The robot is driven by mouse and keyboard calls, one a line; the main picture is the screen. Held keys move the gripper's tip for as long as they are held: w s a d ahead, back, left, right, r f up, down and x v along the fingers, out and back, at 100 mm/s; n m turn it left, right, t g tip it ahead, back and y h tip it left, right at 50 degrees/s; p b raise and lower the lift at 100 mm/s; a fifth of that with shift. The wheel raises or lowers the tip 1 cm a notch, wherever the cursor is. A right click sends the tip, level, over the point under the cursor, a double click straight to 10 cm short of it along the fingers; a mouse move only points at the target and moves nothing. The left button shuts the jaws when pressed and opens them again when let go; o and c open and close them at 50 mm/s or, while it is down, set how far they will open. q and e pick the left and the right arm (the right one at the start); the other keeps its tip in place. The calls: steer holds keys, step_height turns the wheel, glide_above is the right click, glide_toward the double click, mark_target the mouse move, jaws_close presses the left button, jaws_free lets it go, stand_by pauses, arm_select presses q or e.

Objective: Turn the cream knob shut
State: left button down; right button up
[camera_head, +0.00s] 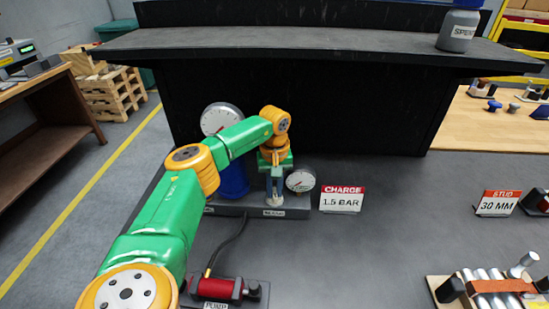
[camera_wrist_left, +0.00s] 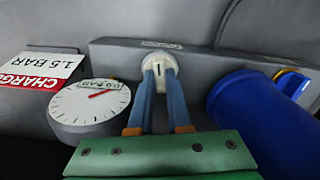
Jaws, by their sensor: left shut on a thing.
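The cream knob (camera_wrist_left: 159,66) sits on the grey manifold bar (camera_wrist_left: 120,54), with a dark mark on its face in the left wrist view. My left gripper (camera_wrist_left: 160,76) is shut on it, with one blue-grey finger on each side. In the head view my left gripper (camera_head: 274,196) reaches down to the bar (camera_head: 292,212); the knob is mostly hidden there. A small white gauge (camera_head: 300,180) with a red needle stands beside the gripper, and it also shows in the left wrist view (camera_wrist_left: 85,106). My right gripper is out of view.
A blue cylinder (camera_head: 234,182) and a larger gauge (camera_head: 220,117) stand close behind my left arm. A CHARGE 1.5 BAR sign (camera_head: 342,199) is to the right. A hose runs to a red pump (camera_head: 216,288) in front. The middle of the grey tabletop (camera_head: 390,245) is clear.

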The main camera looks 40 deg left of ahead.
mark_target(274, 192)
arm_select(q)
steer(key=shift+m, duration=1)
steer(key=c, duration=0.9)
jaws_free()
steer(key=shift+o, duration=0.2)
steer(key=shift+r, duration=0.15)
step_height(274, 192, up, 7)
steer(key=shift+f+b, duration=0.1)
steer(key=shift+b, duration=0.65)
